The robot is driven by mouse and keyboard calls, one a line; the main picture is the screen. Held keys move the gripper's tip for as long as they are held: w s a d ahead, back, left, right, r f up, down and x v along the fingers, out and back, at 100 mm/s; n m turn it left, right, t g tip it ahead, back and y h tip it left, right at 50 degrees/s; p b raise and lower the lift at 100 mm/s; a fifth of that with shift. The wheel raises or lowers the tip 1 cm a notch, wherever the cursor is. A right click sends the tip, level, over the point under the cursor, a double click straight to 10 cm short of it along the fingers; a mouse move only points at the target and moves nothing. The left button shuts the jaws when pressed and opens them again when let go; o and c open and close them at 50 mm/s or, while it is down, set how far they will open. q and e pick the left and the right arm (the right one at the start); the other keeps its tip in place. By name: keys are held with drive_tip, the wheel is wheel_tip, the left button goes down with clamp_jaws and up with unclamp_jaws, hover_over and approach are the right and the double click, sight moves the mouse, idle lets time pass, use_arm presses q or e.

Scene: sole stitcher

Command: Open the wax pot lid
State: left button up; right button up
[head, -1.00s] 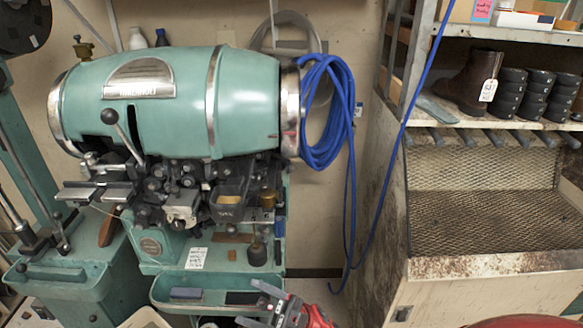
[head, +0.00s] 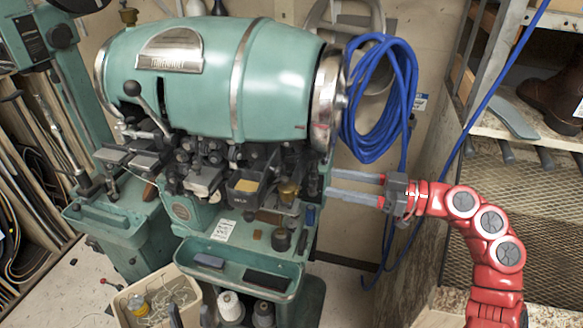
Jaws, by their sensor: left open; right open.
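The wax pot appears to be the small dark box (head: 242,199) with pale lettering on its front, under the green barrel of the stitcher in the head view. A tan patch shows on its top; I cannot tell whether this is wax or part of a lid. A brass knobbed piece (head: 288,193) stands just right of it. My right gripper (head: 329,183) is open and empty, its two long fingers pointing left at the machine's right side. It is apart from the pot. My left gripper cannot be made out.
The green stitcher barrel (head: 200,80) overhangs the pot. Coiled blue hose (head: 385,100) hangs just above my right gripper. A green tray (head: 230,262) juts out below, with a box (head: 155,300) and thread spools (head: 232,305) beneath. A mesh-backed shelf unit (head: 480,185) stands right.

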drive_tip(key=p+x, duration=0.2)
drive_tip(key=x, duration=0.8)
drive_tip(key=shift+a, duration=0.1)
drive_tip(key=shift+w+a+f, duration=0.15)
drive_tip(key=shift+w+a, duration=0.05)
drive_tip(key=shift+a, duration=0.2)
clamp_jaws()
drive_tip(key=shift+p, duration=0.3)
idle(0.4)
